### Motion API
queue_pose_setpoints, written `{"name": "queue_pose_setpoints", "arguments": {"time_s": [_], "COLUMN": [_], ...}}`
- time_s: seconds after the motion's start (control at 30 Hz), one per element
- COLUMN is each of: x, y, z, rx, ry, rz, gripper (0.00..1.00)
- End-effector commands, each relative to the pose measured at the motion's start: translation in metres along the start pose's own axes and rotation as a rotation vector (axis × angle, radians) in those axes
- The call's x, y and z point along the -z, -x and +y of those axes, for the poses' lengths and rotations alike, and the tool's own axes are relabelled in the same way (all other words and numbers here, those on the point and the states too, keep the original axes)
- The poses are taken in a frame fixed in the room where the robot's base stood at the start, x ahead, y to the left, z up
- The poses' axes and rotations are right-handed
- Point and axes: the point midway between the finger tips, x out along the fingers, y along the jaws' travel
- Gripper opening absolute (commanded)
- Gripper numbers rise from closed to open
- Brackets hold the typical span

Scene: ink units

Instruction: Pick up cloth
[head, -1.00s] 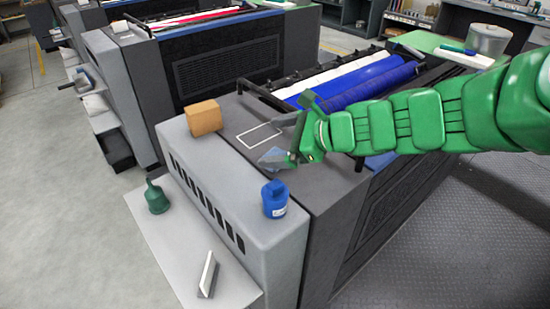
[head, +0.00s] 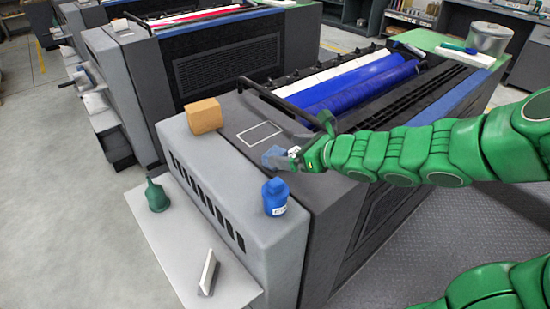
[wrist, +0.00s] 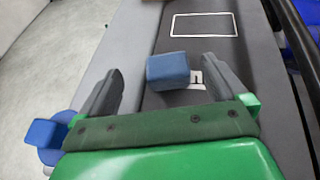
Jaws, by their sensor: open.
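The cloth (head: 272,156) is a small blue folded block on the dark top of the near machine. In the wrist view the cloth (wrist: 168,70) lies between the tips of my two dark fingers, with gaps on both sides. My gripper (head: 288,157) is open and reaches in low from the right. In the wrist view my gripper (wrist: 163,68) shows its fingers spread around the cloth, not closed on it. In the head view the gripper partly hides the cloth's right side.
A blue bottle (head: 274,197) stands in front on the grey cover. A tan block (head: 204,117) sits behind, left of a white outlined rectangle (head: 260,134). Blue rollers (head: 360,88) and a dark bar lie behind. A green oil can (head: 157,196) stands on the lower shelf.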

Motion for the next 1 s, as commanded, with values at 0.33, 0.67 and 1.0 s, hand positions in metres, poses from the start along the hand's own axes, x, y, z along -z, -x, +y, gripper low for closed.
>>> {"name": "queue_pose_setpoints", "arguments": {"time_s": [0.33,0.67,1.0], "x": [0.011,0.011,0.016], "y": [-0.011,-0.031,-0.057], "z": [0.001,0.001,-0.004], "rx": [-0.003,-0.003,-0.005], "ry": [0.001,0.001,-0.002], "rz": [-0.005,-0.003,-0.001], "gripper": [0.99,0.99,0.99]}}
